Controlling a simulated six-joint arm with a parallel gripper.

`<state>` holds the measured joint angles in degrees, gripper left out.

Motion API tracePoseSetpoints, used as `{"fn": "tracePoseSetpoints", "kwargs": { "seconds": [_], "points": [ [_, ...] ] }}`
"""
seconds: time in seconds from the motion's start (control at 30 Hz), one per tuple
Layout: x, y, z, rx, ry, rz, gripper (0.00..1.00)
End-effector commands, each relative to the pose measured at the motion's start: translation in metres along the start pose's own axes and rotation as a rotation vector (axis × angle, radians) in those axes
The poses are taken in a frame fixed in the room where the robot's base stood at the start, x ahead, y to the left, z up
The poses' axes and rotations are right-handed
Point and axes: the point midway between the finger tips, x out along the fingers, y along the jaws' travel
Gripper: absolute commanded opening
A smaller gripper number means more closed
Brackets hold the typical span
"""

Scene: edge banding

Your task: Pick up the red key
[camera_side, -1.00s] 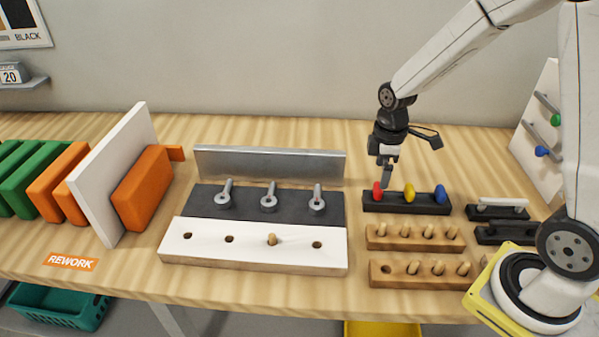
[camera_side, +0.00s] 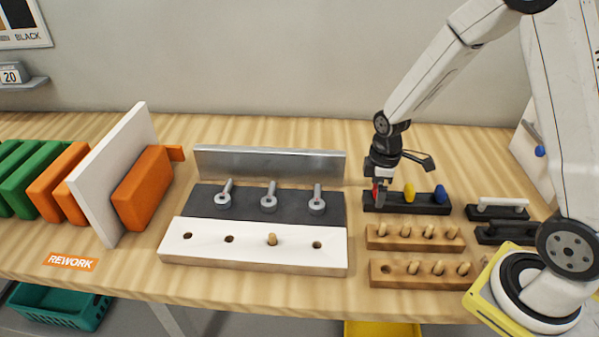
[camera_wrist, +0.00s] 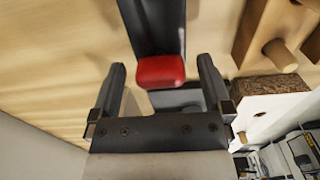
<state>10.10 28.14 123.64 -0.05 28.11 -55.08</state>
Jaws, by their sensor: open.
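The red key (camera_side: 376,191) stands at the left end of a black holder (camera_side: 421,208) on the table. In the wrist view the red key (camera_wrist: 160,71) lies between the two fingers of my gripper (camera_wrist: 163,85), with a gap on each side. My gripper (camera_side: 377,196) is open and low over the holder's left end, its fingers beside the key. In the side view the fingers partly cover the key. A yellow key (camera_side: 409,192) and a blue key (camera_side: 441,194) stand in the same holder to the right.
Two wooden peg racks (camera_side: 413,236) lie in front of the holder. Black holders with a white bar (camera_side: 499,206) sit to its right. A white board with holes (camera_side: 255,250) and a dark strip with several bolts lie left. Bare table lies behind the holder.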

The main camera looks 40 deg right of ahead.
Motion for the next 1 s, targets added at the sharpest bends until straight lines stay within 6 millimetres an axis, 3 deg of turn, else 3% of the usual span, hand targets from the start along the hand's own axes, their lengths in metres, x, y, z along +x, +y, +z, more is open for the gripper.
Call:
{"fn": "tracePoseSetpoints", "kwargs": {
  "seconds": [0.5, 0.57, 0.8, 1.0],
  "points": [
    [0.0008, 0.0002, 0.0000, 0.000, 0.000, 0.000, 1.00],
    [0.0008, 0.0001, 0.0000, 0.000, 0.000, 0.000, 0.84],
    [0.0007, 0.0002, 0.0000, 0.000, 0.000, 0.000, 0.08],
    [0.0006, 0.0002, 0.0000, 0.000, 0.000, 0.000, 0.06]
  ]
}}
